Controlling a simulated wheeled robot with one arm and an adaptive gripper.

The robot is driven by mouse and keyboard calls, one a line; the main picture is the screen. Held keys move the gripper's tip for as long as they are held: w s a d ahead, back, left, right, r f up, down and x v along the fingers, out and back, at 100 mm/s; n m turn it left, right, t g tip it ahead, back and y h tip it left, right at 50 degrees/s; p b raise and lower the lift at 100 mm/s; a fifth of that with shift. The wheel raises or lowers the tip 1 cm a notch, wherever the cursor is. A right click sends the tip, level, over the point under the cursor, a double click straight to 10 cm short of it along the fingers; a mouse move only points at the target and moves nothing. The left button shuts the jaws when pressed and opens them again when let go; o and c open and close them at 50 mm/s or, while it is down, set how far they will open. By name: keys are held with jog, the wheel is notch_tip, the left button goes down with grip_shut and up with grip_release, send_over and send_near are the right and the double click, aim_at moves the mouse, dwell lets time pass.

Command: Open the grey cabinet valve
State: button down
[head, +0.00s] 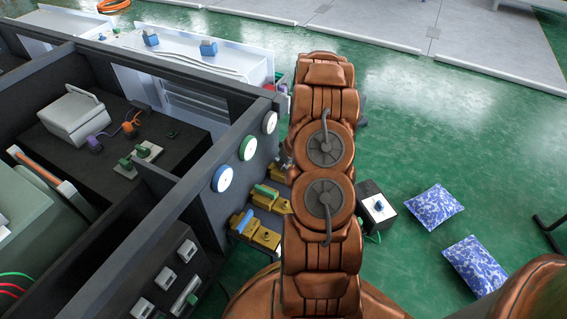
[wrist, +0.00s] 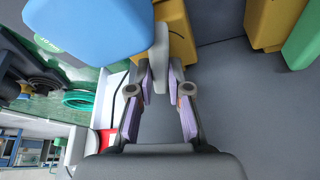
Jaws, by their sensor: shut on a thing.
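In the wrist view, my gripper (wrist: 161,76) has its two purple-padded fingers closed around the lower end of a flat grey handle (wrist: 160,48). A yellow valve body (wrist: 178,32) shows behind the handle. A large blue part (wrist: 90,25) fills the upper left, close to the handle. In the head view, my brown arm hides the gripper and the grey valve. Yellow valve boxes, one with a blue handle (head: 241,222) and one with a green handle (head: 266,191), sit along the dark cabinet wall, left of my arm.
Round blue (head: 222,178), green (head: 248,147) and grey (head: 269,122) rimmed dials line the dark wall. A small black and white box (head: 376,208) stands right of my arm. Two blue patterned cushions (head: 435,206) lie on the green floor, which is mostly clear there.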

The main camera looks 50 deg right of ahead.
jog(key=shift+s+d+r+n+p, duration=0.1)
jog(key=shift+r+n+p, duration=0.3)
jog(key=shift+p, duration=1.55)
jog(key=p, duration=0.3)
jog(key=n+p, duration=0.1)
jog(key=p, duration=0.3)
jog(key=shift+s+d+f+n+y, duration=0.1)
jog(key=shift+d+f+n+y, duration=0.05)
jog(key=shift+d+n+y, duration=0.2)
jog(key=p, duration=0.3)
jog(key=shift+n+y, duration=0.25)
jog(key=shift+n, duration=0.1)
jog(key=shift+f+n+p, duration=0.1)
jog(key=shift+n+p, duration=0.4)
jog(key=shift+p, duration=0.4)
jog(key=shift+w+a, duration=0.1)
jog(key=shift+w, duration=0.1)
jog(key=c, duration=1.1)
grip_release()
jog(key=shift+a+f, duration=0.15)
jog(key=shift+a, duration=0.05)
jog(key=shift+y, duration=0.3)
jog(key=v, duration=1.2)
